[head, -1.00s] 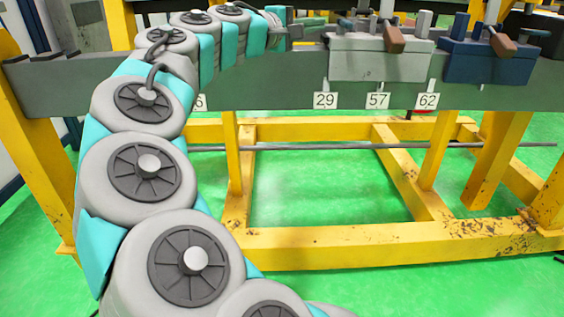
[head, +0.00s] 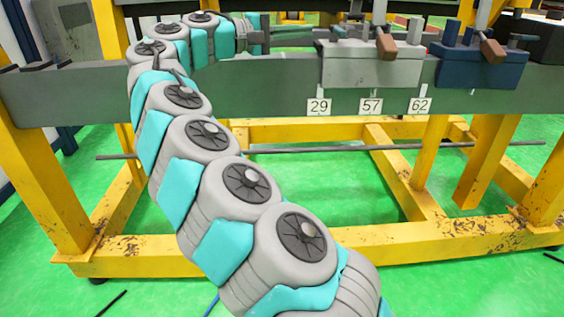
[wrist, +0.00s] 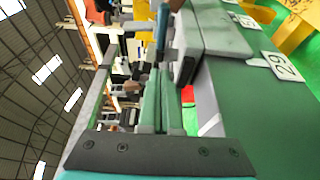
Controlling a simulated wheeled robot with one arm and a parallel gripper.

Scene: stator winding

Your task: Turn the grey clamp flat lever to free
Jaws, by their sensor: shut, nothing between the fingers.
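The grey clamp (head: 370,68) is a block on the green-grey beam in the head view. A brown-tipped lever (head: 386,45) slants down over its front, and grey posts stand on its top. My gripper (head: 312,36) reaches in from the left, level with the clamp's top at its left end. It is shut and empty. In the wrist view my gripper (wrist: 158,75) points at a blue-grey upright bar (wrist: 163,32), close to its tips. I cannot tell whether they touch. The clamp (wrist: 210,40) lies just right of the fingers there. The flat lever's setting is not clear.
A blue clamp (head: 480,68) with its own brown-tipped lever stands to the right on the same beam. Labels 29 (head: 318,106), 57 and 62 hang on the beam's front (head: 230,92). Yellow frame legs (head: 495,155) stand below, over a green floor.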

